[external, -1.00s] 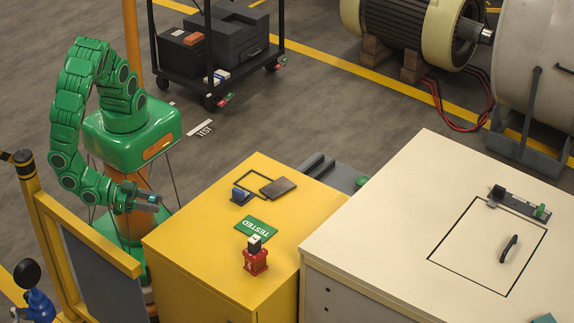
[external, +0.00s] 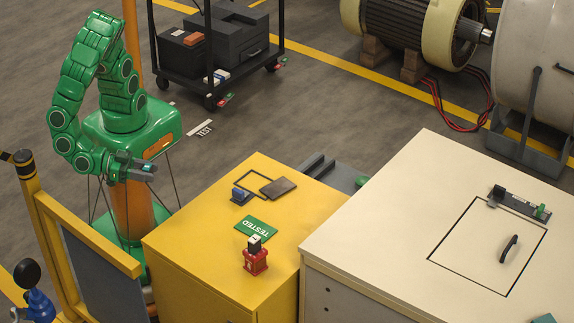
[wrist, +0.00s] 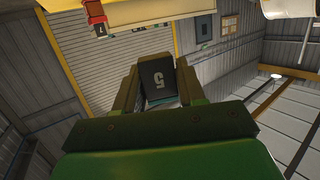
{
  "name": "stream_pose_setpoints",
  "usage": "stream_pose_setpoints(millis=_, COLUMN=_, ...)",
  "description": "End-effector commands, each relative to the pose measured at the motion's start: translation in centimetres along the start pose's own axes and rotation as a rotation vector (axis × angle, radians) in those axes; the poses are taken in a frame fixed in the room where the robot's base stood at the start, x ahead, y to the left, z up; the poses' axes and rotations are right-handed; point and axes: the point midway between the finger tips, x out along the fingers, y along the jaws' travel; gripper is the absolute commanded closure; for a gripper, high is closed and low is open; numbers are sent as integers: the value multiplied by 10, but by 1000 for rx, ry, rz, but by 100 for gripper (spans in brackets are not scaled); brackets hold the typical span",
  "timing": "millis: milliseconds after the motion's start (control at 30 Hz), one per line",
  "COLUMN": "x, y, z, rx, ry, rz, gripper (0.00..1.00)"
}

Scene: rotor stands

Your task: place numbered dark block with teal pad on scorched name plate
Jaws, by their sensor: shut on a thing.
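My gripper (external: 146,167) is shut on a dark block with a teal patch, held in the air left of the yellow cabinet. A dark brownish plate (external: 278,187), which looks like the scorched name plate, lies flat near the back of the yellow cabinet top, well apart from my gripper. Whether it has scorch marks is too small to tell.
The yellow cabinet top (external: 300,222) also bears a black outlined frame, a blue item (external: 240,195), a green TESTED plate (external: 256,229) and a red stand with a dark, white-topped block (external: 255,256). A cream cabinet (external: 400,220) stands to the right. A yellow rail (external: 85,235) stands near my arm.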

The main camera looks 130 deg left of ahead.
Motion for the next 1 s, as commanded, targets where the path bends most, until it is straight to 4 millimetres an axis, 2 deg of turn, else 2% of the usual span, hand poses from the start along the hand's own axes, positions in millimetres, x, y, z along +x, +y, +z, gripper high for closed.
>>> stream_pose_setpoints(millis=467, x=-18, y=0, z=-90, rx=-7, ry=-2, rz=2, gripper=91)
stream_pose_setpoints(millis=800, x=-34, y=0, z=-167, rx=-7, ry=-1, rz=2, gripper=91)
stream_pose_setpoints(millis=1000, x=-42, y=0, z=-207, rx=-6, ry=-3, rz=2, gripper=91)
